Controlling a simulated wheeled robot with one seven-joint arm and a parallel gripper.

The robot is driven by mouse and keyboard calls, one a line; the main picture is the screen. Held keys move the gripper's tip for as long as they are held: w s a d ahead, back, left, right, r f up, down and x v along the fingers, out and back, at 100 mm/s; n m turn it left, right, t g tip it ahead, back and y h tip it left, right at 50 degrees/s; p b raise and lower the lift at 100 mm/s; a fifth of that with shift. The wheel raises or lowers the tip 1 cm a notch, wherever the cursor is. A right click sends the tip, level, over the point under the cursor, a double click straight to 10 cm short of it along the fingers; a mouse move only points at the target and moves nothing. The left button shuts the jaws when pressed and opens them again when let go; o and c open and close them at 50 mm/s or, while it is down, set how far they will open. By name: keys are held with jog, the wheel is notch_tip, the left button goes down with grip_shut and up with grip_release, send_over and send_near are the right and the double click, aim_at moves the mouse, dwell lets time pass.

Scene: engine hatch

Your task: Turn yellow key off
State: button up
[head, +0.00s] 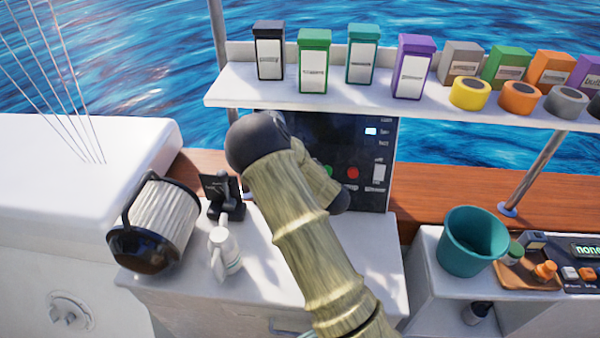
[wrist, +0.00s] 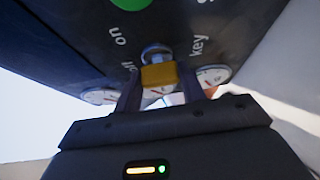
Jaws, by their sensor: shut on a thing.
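In the wrist view the yellow key (wrist: 158,75) sits in a round silver lock on a dark panel (wrist: 75,45). My gripper (wrist: 160,86) is shut on the yellow key, with one finger on each side of it. The word "key" is printed to the right of the lock and "on" to the upper left. A second label left of the key is partly hidden. In the head view the dark control panel (head: 372,150) stands on the white counter (head: 375,245). My arm covers its left part, and the key and gripper are hidden there.
A shelf (head: 225,92) with boxes and rolls runs above the panel. A teal bucket (head: 472,245) stands at right.

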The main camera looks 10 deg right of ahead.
jog(key=shift+f, duration=0.1)
jog(key=o, duration=1)
jog(key=shift+a, duration=0.1)
jog(key=b+v, duration=0.4)
jog(key=v, duration=0.8)
jog(key=shift+s+a+b, duration=0.1)
jog(key=shift+b, duration=0.3)
